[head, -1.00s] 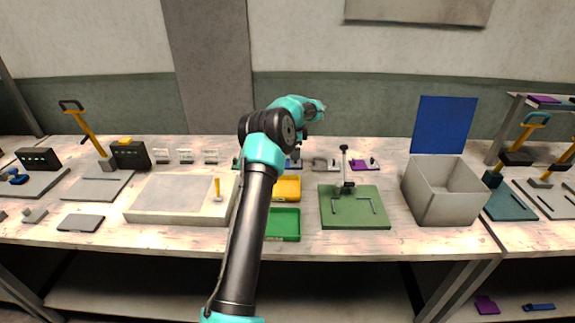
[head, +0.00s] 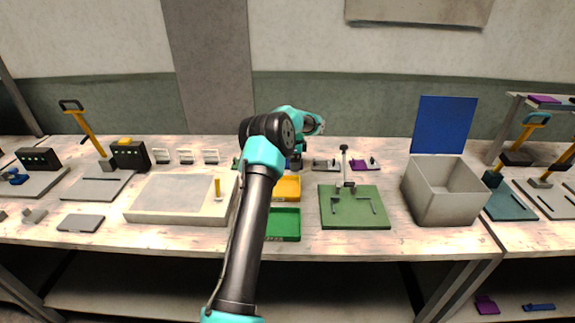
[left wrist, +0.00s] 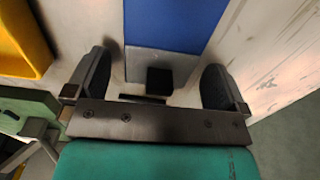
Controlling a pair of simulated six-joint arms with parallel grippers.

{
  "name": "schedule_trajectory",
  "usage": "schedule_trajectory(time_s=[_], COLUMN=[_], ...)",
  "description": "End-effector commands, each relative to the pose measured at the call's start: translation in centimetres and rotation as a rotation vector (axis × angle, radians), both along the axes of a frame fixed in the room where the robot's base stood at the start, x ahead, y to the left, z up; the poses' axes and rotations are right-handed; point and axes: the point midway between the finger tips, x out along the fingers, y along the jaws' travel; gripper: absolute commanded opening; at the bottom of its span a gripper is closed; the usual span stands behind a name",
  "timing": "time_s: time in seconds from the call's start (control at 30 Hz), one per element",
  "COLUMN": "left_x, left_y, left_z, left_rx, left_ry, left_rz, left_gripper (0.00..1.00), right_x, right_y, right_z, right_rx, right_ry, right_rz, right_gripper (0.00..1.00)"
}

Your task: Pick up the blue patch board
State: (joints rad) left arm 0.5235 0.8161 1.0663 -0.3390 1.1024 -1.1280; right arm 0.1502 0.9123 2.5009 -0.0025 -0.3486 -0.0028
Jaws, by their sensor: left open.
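The blue patch board shows in the left wrist view (left wrist: 176,25) as a flat blue surface with a grey end and a small black block. My left gripper (left wrist: 158,66) is open, with one finger on each side of the board's grey end and black block. I cannot tell whether the fingers touch it. In the head view my left gripper (head: 297,157) is low over the back of the table, and my own arm and gripper hide most of the board there. My right gripper is not in view.
A yellow tray (head: 288,187) and a green tray (head: 283,226) lie in front of the gripper. A green fixture plate (head: 340,217) and a grey box (head: 437,205) stand to the right. Grey (head: 326,165) and purple (head: 364,164) pieces lie close by on the right.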

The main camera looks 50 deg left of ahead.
Motion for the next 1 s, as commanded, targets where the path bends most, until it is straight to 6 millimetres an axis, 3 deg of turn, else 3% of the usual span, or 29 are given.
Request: schedule_trajectory(time_s=[0.33, 0.83, 1.0], left_x=[-0.01, -0.01, -0.01], left_y=[0.01, 0.01, 0.01], left_z=[0.04, 0.05, 0.07], left_rx=[0.000, 0.000, 0.000], left_ry=[0.000, 0.000, 0.000], left_rz=[0.000, 0.000, 0.000], left_gripper=[0.99, 0.51, 0.50], right_x=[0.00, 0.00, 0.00], right_y=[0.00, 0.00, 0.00], right_z=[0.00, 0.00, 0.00], right_rx=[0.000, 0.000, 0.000], right_ry=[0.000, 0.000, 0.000], right_rz=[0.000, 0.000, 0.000], right_gripper=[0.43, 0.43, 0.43])
